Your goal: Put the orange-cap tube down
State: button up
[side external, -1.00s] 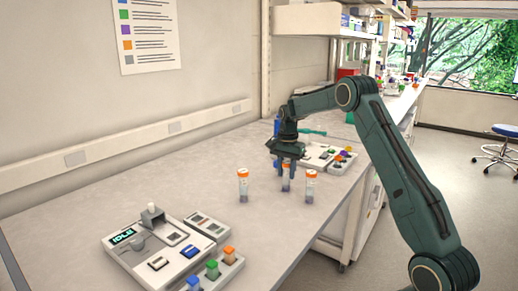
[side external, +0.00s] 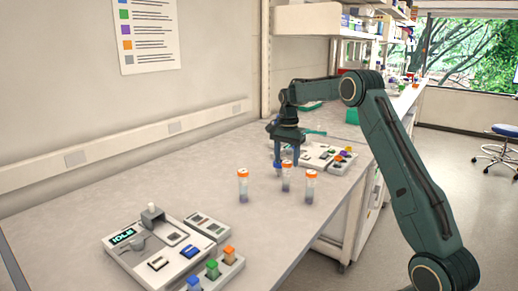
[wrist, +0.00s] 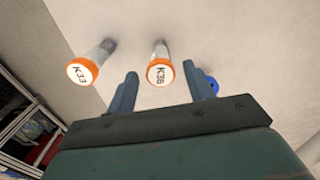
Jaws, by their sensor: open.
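Three clear tubes with orange caps stand upright on the bench in the side view: a left one (side external: 243,187), a middle one (side external: 286,180) and a right one (side external: 311,187). My gripper (side external: 286,159) is open and empty, just behind the middle tube and about level with its cap. In the wrist view, a cap marked K36 (wrist: 160,72) appears between the open fingertips (wrist: 160,81), and a cap marked K33 (wrist: 82,71) is to the left. The third orange cap is outside the wrist view.
A blue cap (side external: 278,168) shows by my fingers, and a blue round thing (wrist: 212,85) by the right finger. A device reading IDLE (side external: 150,250) and a rack of coloured caps (side external: 215,270) stand in front. Another station (side external: 325,156) is behind. The bench left of the tubes is clear.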

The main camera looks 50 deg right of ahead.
notch_tip(320, 180, up, 9)
jog(key=shift+f, duration=0.2)
dwell(0.6)
